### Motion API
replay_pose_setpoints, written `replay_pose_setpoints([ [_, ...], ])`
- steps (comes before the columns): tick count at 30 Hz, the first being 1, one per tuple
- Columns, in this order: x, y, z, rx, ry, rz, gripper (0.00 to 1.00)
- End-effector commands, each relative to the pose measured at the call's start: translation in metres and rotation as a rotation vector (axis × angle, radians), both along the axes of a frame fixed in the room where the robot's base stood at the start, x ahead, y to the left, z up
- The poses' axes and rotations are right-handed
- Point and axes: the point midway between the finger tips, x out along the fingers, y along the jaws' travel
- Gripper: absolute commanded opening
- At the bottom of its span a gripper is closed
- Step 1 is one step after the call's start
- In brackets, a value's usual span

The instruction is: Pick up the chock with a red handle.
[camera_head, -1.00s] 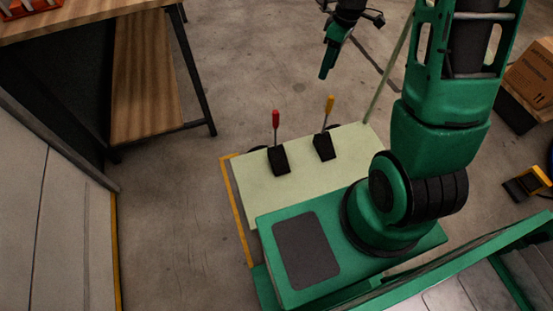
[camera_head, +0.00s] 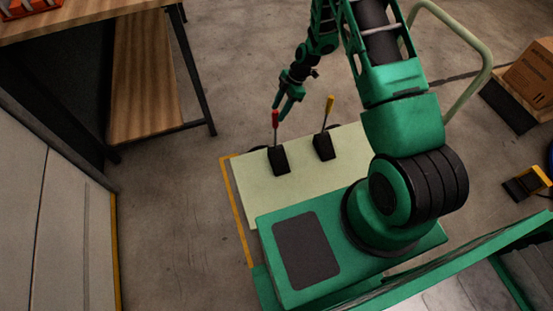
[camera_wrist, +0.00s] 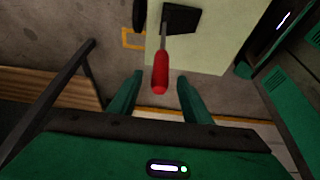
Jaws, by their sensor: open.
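The chock with a red handle (camera_head: 279,160) is a black wedge on a pale green platform (camera_head: 255,195). Its red grip stands up on a thin rod. My gripper (camera_head: 283,112) is open and right by the red grip in the head view. In the wrist view the red grip (camera_wrist: 160,74) lies in line with the gap between the open fingers (camera_wrist: 160,92). Whether the fingers touch it I cannot tell. The black wedge (camera_wrist: 180,19) shows beyond it.
A second black chock with a yellow handle (camera_head: 324,146) stands just right of the red one. A wooden bench (camera_head: 148,85) is at the left. Cardboard boxes (camera_head: 532,75) are at the right. The floor behind the platform is clear.

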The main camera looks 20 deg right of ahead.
Motion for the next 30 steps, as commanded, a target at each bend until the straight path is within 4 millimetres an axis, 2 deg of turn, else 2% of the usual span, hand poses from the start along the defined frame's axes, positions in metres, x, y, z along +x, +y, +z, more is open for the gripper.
replay_pose_setpoints([
  [6, -0.001, 0.012, -0.029, -0.001, 0.002, 0.0, 0.44],
  [14, 0.0, 0.017, -0.042, -0.001, 0.002, -0.001, 0.44],
  [24, 0.0, 0.031, -0.081, -0.001, 0.002, -0.001, 0.44],
  [30, 0.0, 0.033, -0.086, -0.001, 0.0, -0.003, 0.44],
])
